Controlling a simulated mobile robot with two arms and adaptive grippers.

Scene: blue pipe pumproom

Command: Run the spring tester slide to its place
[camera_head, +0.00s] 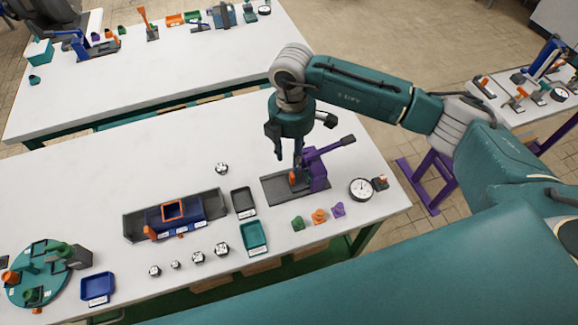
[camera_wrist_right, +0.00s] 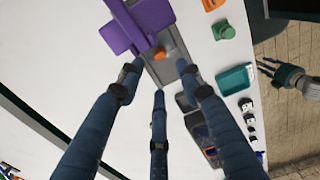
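A purple lever device (camera_head: 318,174) stands on a dark base plate (camera_head: 275,193), with a small orange part (camera_head: 293,178) low beside it. I cannot tell for sure whether this is the spring tester. My right gripper (camera_head: 289,160) points down over it. In the right wrist view its three fingers (camera_wrist_right: 158,82) are spread and empty. The orange part (camera_wrist_right: 160,53) shows just past their tips, with the purple body (camera_wrist_right: 137,28) beside it. My left gripper (camera_wrist_right: 270,68) is outside the head view; in the right wrist view it appears open, away from the table.
Left of the device, a dark tray (camera_head: 134,226) holds a blue block (camera_head: 183,221) with an orange frame. A black bin (camera_head: 244,202), a teal bin (camera_head: 254,238), a dial gauge (camera_head: 361,189) and small coloured parts (camera_head: 319,216) stand nearby.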

